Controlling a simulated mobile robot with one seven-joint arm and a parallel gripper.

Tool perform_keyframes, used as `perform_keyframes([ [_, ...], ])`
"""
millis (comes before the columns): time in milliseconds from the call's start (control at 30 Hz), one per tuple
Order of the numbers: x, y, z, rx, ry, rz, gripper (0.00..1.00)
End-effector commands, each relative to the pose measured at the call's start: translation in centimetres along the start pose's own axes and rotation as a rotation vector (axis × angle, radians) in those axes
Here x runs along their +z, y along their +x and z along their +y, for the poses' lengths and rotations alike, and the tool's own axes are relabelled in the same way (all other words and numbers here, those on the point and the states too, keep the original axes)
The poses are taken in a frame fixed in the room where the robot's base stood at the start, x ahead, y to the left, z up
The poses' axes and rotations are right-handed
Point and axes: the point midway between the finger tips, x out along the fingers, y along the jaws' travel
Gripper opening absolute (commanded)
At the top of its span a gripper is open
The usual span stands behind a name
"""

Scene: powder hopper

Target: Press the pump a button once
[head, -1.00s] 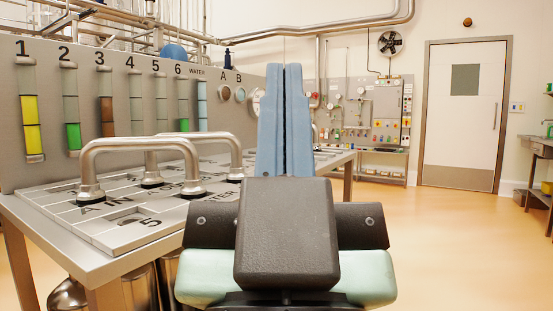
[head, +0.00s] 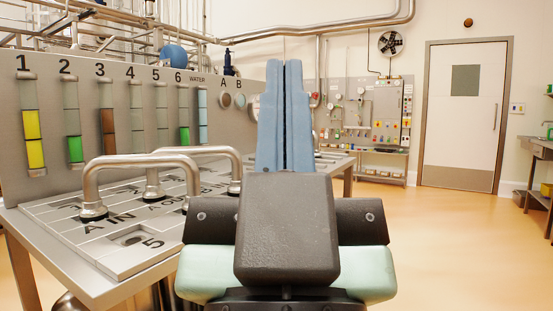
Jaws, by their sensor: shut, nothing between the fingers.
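My gripper (head: 285,68) stands in the middle of the head view, its two long blue fingers pointing away from me and lying side by side, shut and empty. Left of it, the grey upright panel carries two round fittings under the letters A (head: 225,100) and B (head: 239,100). They are apart from the fingers in the picture. I cannot tell whether the A fitting is a button or a gauge. A far wall panel (head: 365,105) holds several small coloured controls, too small to read. The fingers hide part of the scene behind them.
A steel table (head: 60,252) with bent pipe handles (head: 140,165) and lettered plates fills the left. Numbered sight tubes (head: 33,140) line the upright panel (head: 50,95). A door (head: 463,155) is at the back right. The floor (head: 440,245) on the right is clear.

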Motion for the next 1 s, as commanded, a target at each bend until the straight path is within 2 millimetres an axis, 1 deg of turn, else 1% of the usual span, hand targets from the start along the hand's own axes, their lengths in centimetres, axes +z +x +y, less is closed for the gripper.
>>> perform_keyframes([
  [33, -2.1, 2.2, 0.0, 0.000, 0.000, 0.001, 0.00],
  [1000, -24.4, 25.7, 0.0, -0.002, 0.001, 0.001, 0.00],
])
